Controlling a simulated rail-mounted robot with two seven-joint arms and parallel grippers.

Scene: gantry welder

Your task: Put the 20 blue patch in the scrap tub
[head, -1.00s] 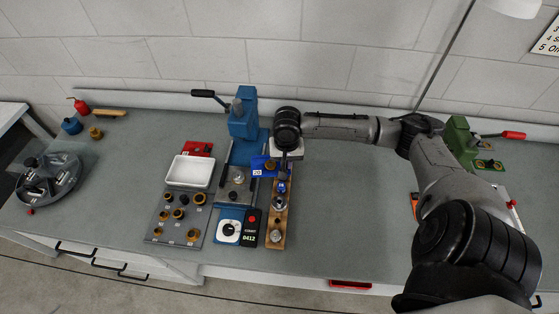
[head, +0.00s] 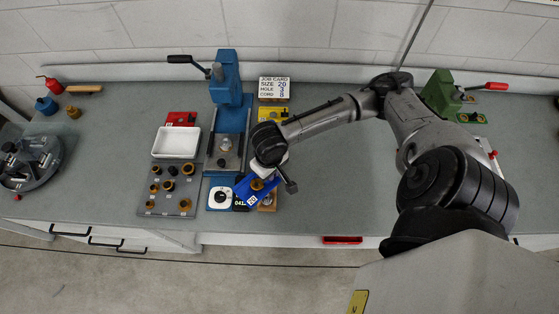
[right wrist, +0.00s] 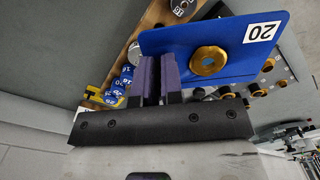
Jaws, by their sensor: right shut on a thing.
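The blue patch (head: 261,193) has a white "20" label and a brass ring; it also shows large in the right wrist view (right wrist: 215,45). My right gripper (right wrist: 158,78) is shut on the patch near one edge and holds it up over the front of the wooden strip. In the head view my right gripper (head: 268,172) partly hides that strip. A white open tray (head: 176,142) lies left of the blue press. I cannot tell whether it is the scrap tub. My left gripper is not in view.
A blue press (head: 230,85) stands behind the held patch. A grey plate (head: 157,207) with several brass rings lies at left. A job card (head: 274,87) and a yellow patch (head: 272,114) are behind. A red object (head: 342,240) sits at the bench's front edge. The bench right of the patch is clear.

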